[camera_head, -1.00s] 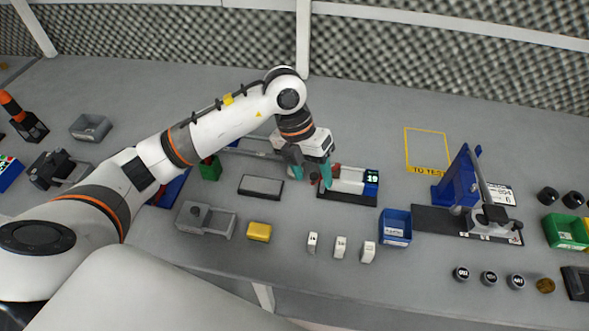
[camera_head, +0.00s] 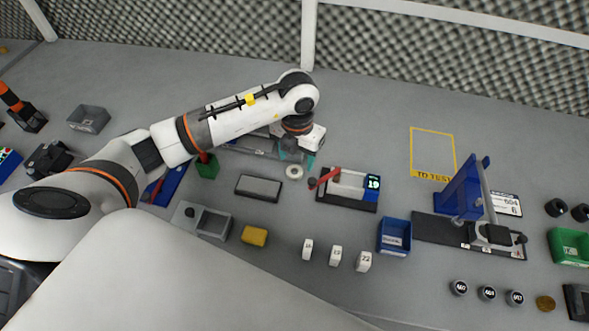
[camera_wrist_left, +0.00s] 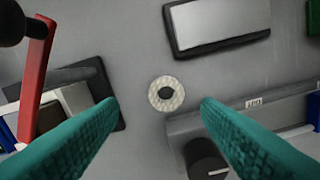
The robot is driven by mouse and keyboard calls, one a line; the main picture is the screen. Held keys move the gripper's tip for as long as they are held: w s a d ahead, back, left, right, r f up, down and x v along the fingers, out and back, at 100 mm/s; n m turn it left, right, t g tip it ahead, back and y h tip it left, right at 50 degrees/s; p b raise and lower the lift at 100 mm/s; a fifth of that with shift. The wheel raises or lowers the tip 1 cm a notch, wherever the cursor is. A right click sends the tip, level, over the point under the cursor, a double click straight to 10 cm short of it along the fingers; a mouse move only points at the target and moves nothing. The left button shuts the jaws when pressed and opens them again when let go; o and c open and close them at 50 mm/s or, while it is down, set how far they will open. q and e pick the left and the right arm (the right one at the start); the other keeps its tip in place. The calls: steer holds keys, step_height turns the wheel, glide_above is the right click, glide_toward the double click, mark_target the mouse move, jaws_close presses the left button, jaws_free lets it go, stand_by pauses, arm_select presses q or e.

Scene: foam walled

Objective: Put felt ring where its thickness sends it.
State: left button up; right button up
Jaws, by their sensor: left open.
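The felt ring (camera_head: 294,171) is a pale ring lying flat on the grey bench, between a dark-framed grey plate (camera_head: 259,187) and the gauge (camera_head: 347,187) with a red lever and a display reading 19. My left gripper (camera_head: 297,158) is open with teal fingers, just behind the ring in the head view. In the left wrist view the ring (camera_wrist_left: 166,94) shows whole, with its dark hole, between the spread fingertips and untouched. Blocks marked 16 (camera_head: 308,249), 19 (camera_head: 336,256) and 22 (camera_head: 364,262) stand in front. My right gripper is not in view.
A blue bin (camera_head: 394,237) stands right of the gauge, beside a blue lever press (camera_head: 470,195). A yellow-outlined area (camera_head: 432,152) at the back right is empty.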

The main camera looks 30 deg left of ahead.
mark_target(295, 167)
arm_select(q)
steer(key=f, duration=0.1)
steer(key=f+p, duration=0.1)
steer(key=f, duration=0.3)
steer(key=shift+a+p, duration=0.3)
steer(key=shift+a, duration=0.05)
steer(key=shift+w+f, duration=0.1)
steer(key=shift+f, duration=0.2)
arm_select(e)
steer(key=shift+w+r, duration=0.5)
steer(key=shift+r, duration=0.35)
arm_select(q)
steer(key=shift+c, duration=0.6)
steer(key=shift+r, duration=0.1)
steer(key=c, duration=1)
